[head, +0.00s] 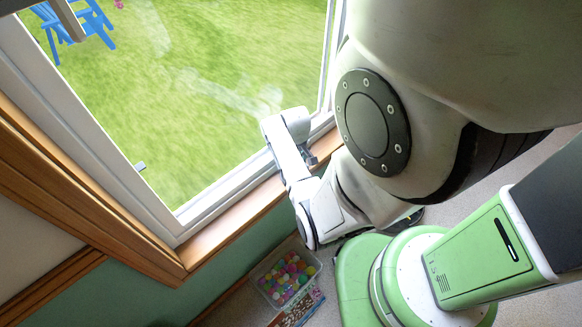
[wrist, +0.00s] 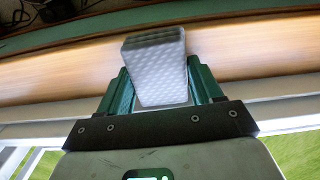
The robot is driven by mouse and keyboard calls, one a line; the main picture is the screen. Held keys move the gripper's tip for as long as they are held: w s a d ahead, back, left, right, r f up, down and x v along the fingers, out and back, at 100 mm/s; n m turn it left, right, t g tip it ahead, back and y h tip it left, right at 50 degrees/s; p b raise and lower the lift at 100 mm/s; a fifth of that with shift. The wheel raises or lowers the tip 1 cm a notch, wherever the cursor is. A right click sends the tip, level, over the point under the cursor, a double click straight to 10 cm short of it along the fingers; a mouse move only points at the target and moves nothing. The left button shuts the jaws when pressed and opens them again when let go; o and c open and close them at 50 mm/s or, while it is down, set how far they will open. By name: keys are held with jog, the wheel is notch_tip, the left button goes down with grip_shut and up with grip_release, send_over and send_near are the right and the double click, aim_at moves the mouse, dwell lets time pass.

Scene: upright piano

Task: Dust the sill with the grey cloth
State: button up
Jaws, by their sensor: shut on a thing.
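The wooden sill (head: 231,218) runs under the window in the head view. It also crosses the wrist view as a light brown band (wrist: 230,59). My gripper (wrist: 160,88) is shut on the grey cloth (wrist: 155,65), a pale, dimpled block between the green fingers. The cloth lies over the sill in the wrist view; I cannot tell whether it touches the wood. In the head view my wrist is by the right part of the sill, and the fingers and cloth are hidden there.
The window pane (head: 200,90) and its white frame (head: 107,160) stand along the sill. Below, a clear bin of colourful balls (head: 286,278) sits on the floor by the green wall (head: 130,280). The left part of the sill is clear.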

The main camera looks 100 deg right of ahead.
aim_at(281, 183)
jog(key=shift+s+d, duration=0.65)
jog(key=shift+s, duration=0.2)
jog(key=shift+s+d, duration=0.6)
jog(key=shift+s, duration=0.25)
jog(key=shift+w+a+r+p, duration=0.15)
jog(key=shift+w+a+p, duration=0.8)
jog(key=shift+w, duration=0.25)
jog(key=shift+w+a+f+p, duration=0.15)
jog(key=shift+w+a+p, duration=0.65)
jog(key=shift+w+a, duration=0.55)
jog(key=shift+w+a+f+p, duration=0.1)
jog(key=shift+w+a+p, duration=0.8)
jog(key=shift+w, duration=0.7)
jog(key=shift+w+a+f, duration=0.15)
jog(key=shift+w+a, duration=0.05)
jog(key=shift+a, duration=0.15)
notch_tip(281, 183, up, 6)
jog(key=p, duration=0.5)
jog(key=shift+d+p, duration=0.1)
jog(key=shift+p, duration=0.25)
jog(key=shift+r, duration=0.2)
